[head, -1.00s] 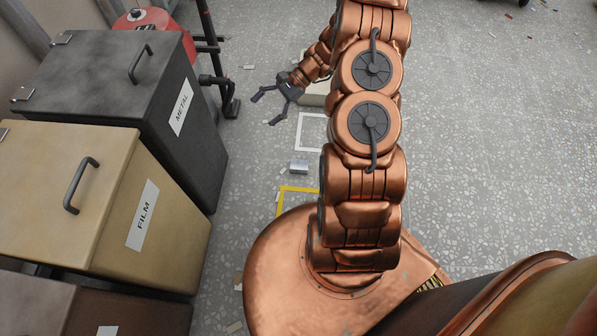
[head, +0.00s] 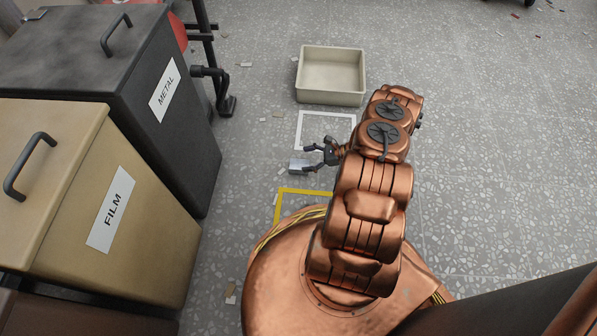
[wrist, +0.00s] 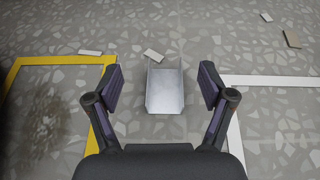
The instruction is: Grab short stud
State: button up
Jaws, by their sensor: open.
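The short stud is a small grey metal channel piece (head: 298,165) lying on the floor between the white and yellow floor markings. In the wrist view the stud (wrist: 165,90) lies ahead, centred between my fingers. My gripper (head: 308,160) is open, with its fingertips close to the stud in the head view. In the wrist view my gripper (wrist: 161,88) has one finger on each side of the stud, with a gap on both sides. Whether the fingers are down at the stud's height is hard to tell.
A beige open tray (head: 331,98) stands empty beyond the white floor outline (head: 299,128). A yellow floor outline (head: 279,205) lies nearer my base. Bins marked METAL (head: 192,150) and FILM (head: 150,255) stand at the left. Small scraps dot the floor.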

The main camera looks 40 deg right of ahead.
aim_at(292, 164)
jog(key=shift+s+d+f+m, duration=0.1)
jog(key=shift+s+f+m, duration=0.05)
jog(key=shift+f, duration=0.45)
jog(key=shift+s+d+f+m, duration=0.1)
jog(key=shift+s+f+m, duration=0.05)
jog(key=shift+f, duration=0.45)
jog(key=shift+w+a+f+b, duration=0.15)
jog(key=shift+f+b, duration=0.05)
jog(key=shift+b, duration=0.1)
jog(key=shift+b+x, duration=0.4)
jog(key=shift+x, duration=0.65)
jog(key=w+a+f+b, duration=0.2)
jog(key=w, duration=0.1)
jog(key=shift+a+b, duration=0.15)
jog(key=shift+b, duration=0.15)
jog(key=shift+w+a+f, duration=0.1)
jog(key=shift+w+a, duration=0.2)
jog(key=shift+c, duration=0.2)
jog(key=c, duration=1.3)
jog(key=shift+o, duration=0.2)
